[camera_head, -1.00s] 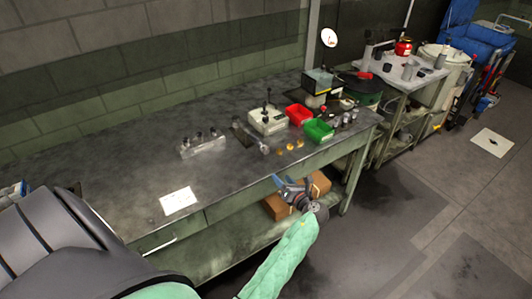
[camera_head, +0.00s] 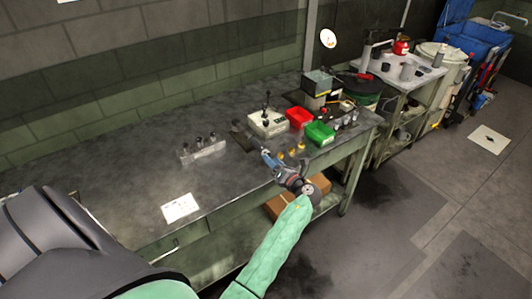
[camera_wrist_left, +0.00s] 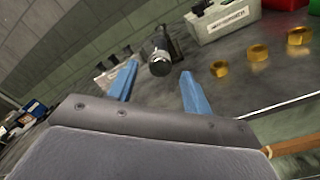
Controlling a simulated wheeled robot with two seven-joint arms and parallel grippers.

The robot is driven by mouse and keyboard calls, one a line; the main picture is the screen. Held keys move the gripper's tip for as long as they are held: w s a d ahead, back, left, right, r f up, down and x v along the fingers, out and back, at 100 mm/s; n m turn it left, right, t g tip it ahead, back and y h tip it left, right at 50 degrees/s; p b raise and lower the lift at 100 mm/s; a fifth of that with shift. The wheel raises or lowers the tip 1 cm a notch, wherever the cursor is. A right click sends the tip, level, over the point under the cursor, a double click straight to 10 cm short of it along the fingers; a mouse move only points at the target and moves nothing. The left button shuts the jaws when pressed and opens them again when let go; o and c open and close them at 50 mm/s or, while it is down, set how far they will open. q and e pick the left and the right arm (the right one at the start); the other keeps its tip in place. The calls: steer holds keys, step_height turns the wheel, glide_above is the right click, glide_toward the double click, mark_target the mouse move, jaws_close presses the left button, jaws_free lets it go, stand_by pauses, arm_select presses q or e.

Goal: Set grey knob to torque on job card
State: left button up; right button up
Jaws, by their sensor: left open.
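In the left wrist view, a cylinder with a round grey end, which looks like the grey knob (camera_wrist_left: 159,64), sits on a dark mount on the bench. My left gripper (camera_wrist_left: 157,88) is open, its blue fingers on either side of the view, with the knob ahead between the tips and apart from them. My right gripper is not in view.
A pale labelled box (camera_head: 268,124) with a dark lever stands behind the knob. Brass nuts (camera_wrist_left: 258,53) lie to its right, near red (camera_head: 299,117) and green bins (camera_head: 320,133). A clear block with dark pegs (camera_head: 203,148) stands left. The bench (camera_head: 120,185) around the card is clear.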

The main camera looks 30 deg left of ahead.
arm_select(q)
steer(key=p+x, duration=0.1)
steer(key=x, duration=0.3)
steer(key=shift+w+a, duration=0.15)
steer(key=shift+a, duration=0.3)
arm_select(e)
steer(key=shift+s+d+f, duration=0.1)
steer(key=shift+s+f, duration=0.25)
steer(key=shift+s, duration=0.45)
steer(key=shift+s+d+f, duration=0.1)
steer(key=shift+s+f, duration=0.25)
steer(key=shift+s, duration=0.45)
arm_select(q)
steer(key=c, duration=1)
